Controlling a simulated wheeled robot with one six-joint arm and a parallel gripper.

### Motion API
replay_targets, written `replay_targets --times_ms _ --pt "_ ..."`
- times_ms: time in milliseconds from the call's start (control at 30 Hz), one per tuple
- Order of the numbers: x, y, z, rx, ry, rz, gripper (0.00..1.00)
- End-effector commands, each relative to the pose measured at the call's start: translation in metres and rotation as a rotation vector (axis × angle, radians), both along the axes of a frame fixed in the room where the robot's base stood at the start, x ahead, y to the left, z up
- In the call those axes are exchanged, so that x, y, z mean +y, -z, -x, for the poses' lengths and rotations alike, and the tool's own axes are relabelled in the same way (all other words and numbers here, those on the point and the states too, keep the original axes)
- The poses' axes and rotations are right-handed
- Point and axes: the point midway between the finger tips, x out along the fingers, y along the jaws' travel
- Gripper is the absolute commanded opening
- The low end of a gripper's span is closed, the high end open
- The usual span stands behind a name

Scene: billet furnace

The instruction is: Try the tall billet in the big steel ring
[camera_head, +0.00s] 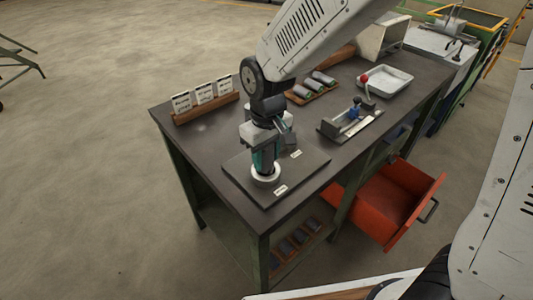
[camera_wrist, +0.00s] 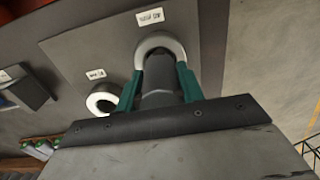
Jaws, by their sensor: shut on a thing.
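My gripper (camera_head: 264,158) is shut on a dark grey billet and points down over the dark plate (camera_head: 312,178) on the bench. In the wrist view the teal fingers (camera_wrist: 160,88) sit on both sides of the billet (camera_wrist: 158,74). The billet's far end lines up with the big steel ring (camera_wrist: 152,41), which also shows under my gripper in the head view (camera_head: 265,178). I cannot tell how deep the billet is in the ring. A smaller ring (camera_wrist: 102,99) lies beside it on the plate, and my gripper hides it in the head view.
A wooden rack with white cards (camera_head: 203,96), a tray of billets (camera_head: 312,88), a fixture with a red knob (camera_head: 350,122) and a white tray (camera_head: 386,80) stand on the bench. An open red drawer (camera_head: 392,200) juts out at the right.

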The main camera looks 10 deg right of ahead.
Motion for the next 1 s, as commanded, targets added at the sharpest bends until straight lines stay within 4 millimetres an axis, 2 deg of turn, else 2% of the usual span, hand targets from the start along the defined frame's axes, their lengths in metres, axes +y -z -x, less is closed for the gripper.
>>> replay_targets --times_ms 1000 --pt "-0.0001 0.0072 0.0002 0.001 0.0 0.001 0.0"
